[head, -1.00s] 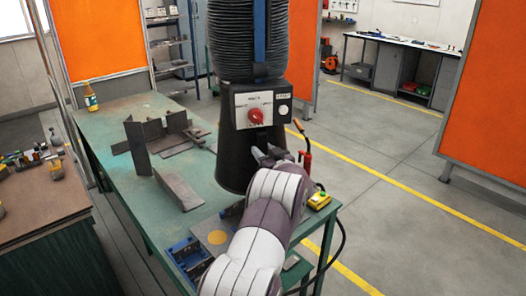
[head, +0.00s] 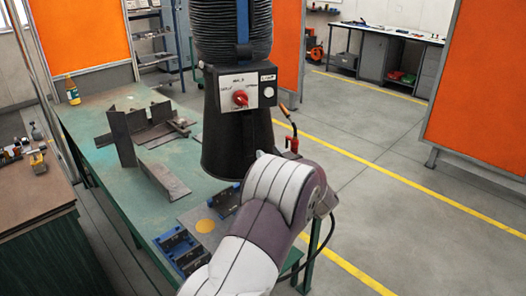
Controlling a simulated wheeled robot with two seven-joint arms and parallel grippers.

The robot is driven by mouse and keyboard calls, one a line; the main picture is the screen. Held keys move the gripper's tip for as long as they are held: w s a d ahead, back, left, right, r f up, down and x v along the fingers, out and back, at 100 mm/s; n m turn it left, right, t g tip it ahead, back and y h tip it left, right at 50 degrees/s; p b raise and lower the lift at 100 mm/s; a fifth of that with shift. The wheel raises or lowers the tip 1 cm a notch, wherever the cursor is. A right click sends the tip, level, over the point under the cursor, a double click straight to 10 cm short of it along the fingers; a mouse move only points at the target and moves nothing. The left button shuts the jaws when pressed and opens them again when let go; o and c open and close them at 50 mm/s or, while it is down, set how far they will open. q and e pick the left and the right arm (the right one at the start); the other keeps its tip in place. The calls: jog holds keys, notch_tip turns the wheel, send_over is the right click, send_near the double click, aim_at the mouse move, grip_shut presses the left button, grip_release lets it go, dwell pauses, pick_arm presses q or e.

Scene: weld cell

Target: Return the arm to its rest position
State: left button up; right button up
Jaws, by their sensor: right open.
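My right arm (head: 255,230) comes in from the bottom middle, with grey-white segments and a dark purple joint. Its bent wrist is in front of the right edge of the green workbench (head: 110,104). My right gripper (head: 262,154) is almost wholly hidden behind the wrist; only a small dark bit shows at its top, near the base of the black fume hood. It is open, and nothing is seen held in it. My left gripper is not in view.
The black fume hood (head: 228,150) with a red knob (head: 240,97) hangs over the bench close beyond my wrist. Steel plates (head: 163,181), a blue fixture (head: 178,248) and a bottle (head: 72,90) are on the bench. A torch (head: 290,130) stands right of the hood. Floor at right is clear.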

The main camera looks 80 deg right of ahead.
dwell(0.6)
jog(key=s+f+m+g, duration=0.4)
jog(key=s+f+g, duration=0.2)
jog(key=f+g, duration=0.2)
jog(key=w+a+f+n+g+y, duration=0.1)
jog(key=w+a+f+y, duration=0.25)
jog(key=w+a, duration=0.2)
jog(key=w+a+f+g+y, duration=0.1)
jog(key=w+a+f+y, duration=0.1)
jog(key=w+a+f, duration=0.4)
jog(key=w+a+n+g+y, duration=0.1)
jog(key=w+a+n+y, duration=0.25)
jog(key=w+a, duration=0.75)
jog(key=w+a+r+n+y, duration=0.1)
jog(key=a+n, duration=0.3)
jog(key=a, duration=1.1)
jog(key=w+a+r+n+y, duration=0.1)
jog(key=a+n, duration=0.4)
jog(key=a, duration=1.1)
jog(key=shift+w+a+r+y, duration=0.25)
jog(key=shift+w+y, duration=0.25)
jog(key=shift+y, duration=0.5)
